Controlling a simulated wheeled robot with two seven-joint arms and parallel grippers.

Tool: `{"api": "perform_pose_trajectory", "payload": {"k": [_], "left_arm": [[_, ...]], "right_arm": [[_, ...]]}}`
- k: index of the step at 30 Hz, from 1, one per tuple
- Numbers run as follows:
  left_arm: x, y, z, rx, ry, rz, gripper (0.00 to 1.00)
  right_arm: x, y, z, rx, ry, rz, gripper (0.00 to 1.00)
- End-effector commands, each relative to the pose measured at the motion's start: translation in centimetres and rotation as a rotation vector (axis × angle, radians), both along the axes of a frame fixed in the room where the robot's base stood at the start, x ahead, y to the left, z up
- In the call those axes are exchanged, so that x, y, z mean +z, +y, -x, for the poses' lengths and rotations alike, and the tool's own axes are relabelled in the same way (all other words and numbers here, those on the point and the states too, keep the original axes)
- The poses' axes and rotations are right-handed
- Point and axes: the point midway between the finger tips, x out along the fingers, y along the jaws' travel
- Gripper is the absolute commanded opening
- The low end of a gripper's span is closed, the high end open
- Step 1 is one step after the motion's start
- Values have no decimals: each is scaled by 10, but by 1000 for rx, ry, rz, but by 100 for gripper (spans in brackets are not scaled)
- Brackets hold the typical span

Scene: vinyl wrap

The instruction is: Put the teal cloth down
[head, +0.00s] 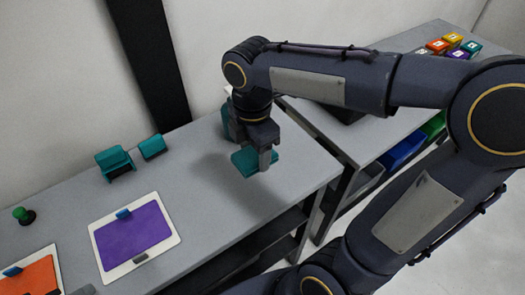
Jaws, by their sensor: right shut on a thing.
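The teal cloth (245,163) is a small folded-looking piece in my right gripper (264,160). My right gripper points down and is shut on the cloth, over the right part of the grey table (200,185). A shadow falls on the table beside it; I cannot tell whether the cloth touches the tabletop. The gripper hides part of the cloth. My left gripper is not in view.
A white board with a purple sheet (130,235) and one with an orange sheet (30,280) lie to the left. Two teal blocks (115,165) stand at the back edge. A teal and white object (229,118) stands partly hidden behind my gripper.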

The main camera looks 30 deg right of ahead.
Motion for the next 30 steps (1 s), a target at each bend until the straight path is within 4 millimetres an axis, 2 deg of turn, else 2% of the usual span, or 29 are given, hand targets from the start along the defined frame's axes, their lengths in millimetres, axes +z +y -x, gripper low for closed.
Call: {"api": "perform_pose_trajectory", "payload": {"k": [3, 6, 11, 17, 21, 24, 30], "left_arm": [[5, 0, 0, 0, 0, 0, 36], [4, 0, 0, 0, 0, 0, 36], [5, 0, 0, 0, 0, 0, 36], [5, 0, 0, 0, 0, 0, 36], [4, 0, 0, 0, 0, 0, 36], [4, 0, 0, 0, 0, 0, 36], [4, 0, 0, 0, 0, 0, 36]], "right_arm": [[-13, -20, -23, -5, 5, 0, 36], [-35, -29, -33, -2, 6, 0, 36], [-56, -40, -47, -1, 3, 0, 36], [-68, -47, -55, 1, 3, 0, 36], [-91, -49, -57, 1, 5, 0, 36], [-100, -49, -57, 1, 2, 0, 36], [-101, -48, -57, 1, -1, 0, 36]]}}
